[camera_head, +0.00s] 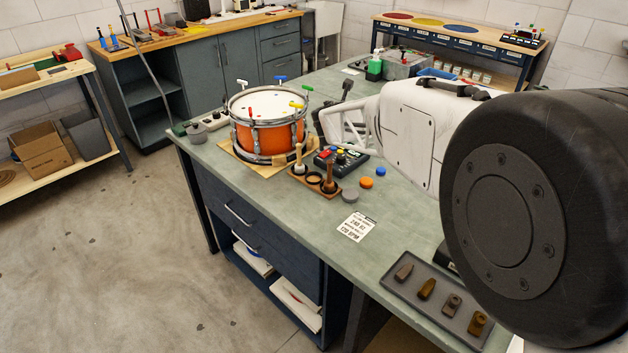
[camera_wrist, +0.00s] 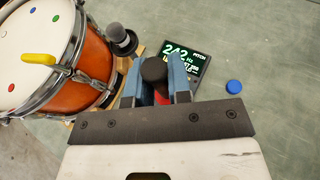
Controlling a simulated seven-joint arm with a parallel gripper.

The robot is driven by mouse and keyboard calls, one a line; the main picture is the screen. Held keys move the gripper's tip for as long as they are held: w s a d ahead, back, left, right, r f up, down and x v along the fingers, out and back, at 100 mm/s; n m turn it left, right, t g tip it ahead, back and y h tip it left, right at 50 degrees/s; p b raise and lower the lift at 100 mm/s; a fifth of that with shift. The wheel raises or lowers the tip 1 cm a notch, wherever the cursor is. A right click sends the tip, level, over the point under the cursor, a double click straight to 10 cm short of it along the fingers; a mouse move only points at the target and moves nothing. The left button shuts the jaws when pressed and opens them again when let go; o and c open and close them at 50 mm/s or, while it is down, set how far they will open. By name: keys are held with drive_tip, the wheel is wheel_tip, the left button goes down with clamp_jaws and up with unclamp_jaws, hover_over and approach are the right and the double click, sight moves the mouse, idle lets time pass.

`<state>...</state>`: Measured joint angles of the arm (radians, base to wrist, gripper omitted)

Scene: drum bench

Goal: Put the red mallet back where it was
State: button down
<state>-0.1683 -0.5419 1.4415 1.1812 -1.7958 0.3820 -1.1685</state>
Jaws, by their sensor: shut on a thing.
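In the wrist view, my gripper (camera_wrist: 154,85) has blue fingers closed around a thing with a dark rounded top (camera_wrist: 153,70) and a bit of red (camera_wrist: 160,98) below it. This looks like the red mallet, though most of it is hidden by the fingers. In the head view my white arm covers that area, and I cannot make out the held thing clearly. A wooden rack (camera_head: 298,174) stands on the bench in front of the drum. A pale mallet (camera_head: 299,157) and a brown one (camera_head: 329,175) stand in it. A dark ring (camera_head: 314,178) between them looks empty.
An orange drum (camera_head: 268,135) stands left of the rack; it also fills the left of the wrist view (camera_wrist: 92,55). A lit pitch meter (camera_wrist: 194,60) lies below my fingers. Blue (camera_head: 380,171), orange (camera_head: 366,183) and grey (camera_head: 349,196) discs lie nearby. A tray (camera_head: 437,303) sits at the front right.

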drive_tip(key=s+a+f+m+g+h, duration=0.1)
drive_tip(key=s+a+f+m+h, duration=0.1)
drive_tip(key=a, duration=0.6)
drive_tip(key=shift+s+a+m+h, duration=0.2)
drive_tip(key=shift+s+m+h, duration=0.3)
drive_tip(key=shift+s, duration=0.9)
drive_tip(key=shift+f, duration=0.15)
drive_tip(key=shift+f, duration=2.85)
drive_tip(key=shift+f, duration=2.1)
drive_tip(key=shift+f, duration=0.1)
